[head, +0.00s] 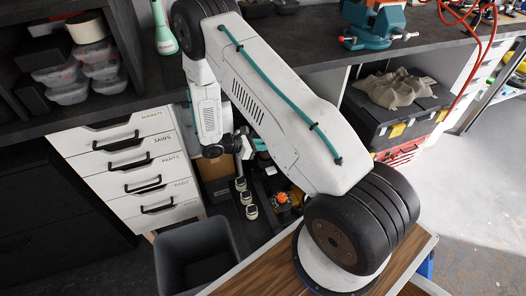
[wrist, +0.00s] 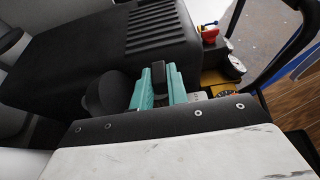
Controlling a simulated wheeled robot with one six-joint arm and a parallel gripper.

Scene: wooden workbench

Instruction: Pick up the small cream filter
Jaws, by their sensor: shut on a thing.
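Several small cream cylinders with dark parts, which look like filters, stand in a row low under the bench in the head view, one of them a cream filter (head: 246,197). I cannot tell which is the small one. My gripper (head: 262,150) is above and slightly right of them, largely hidden by my arm. In the wrist view my gripper (wrist: 161,88) shows teal fingers close together around a dark patch. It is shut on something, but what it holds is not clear. No cream filter can be made out in the wrist view.
An orange-topped item (head: 281,198) stands right of the cylinders. A grey bin (head: 190,250) is in front, beside white drawers (head: 130,165). A black toolbox (head: 400,105) is on the right. The wrist view shows a gauge (wrist: 232,66) and a red knob (wrist: 209,33) close by.

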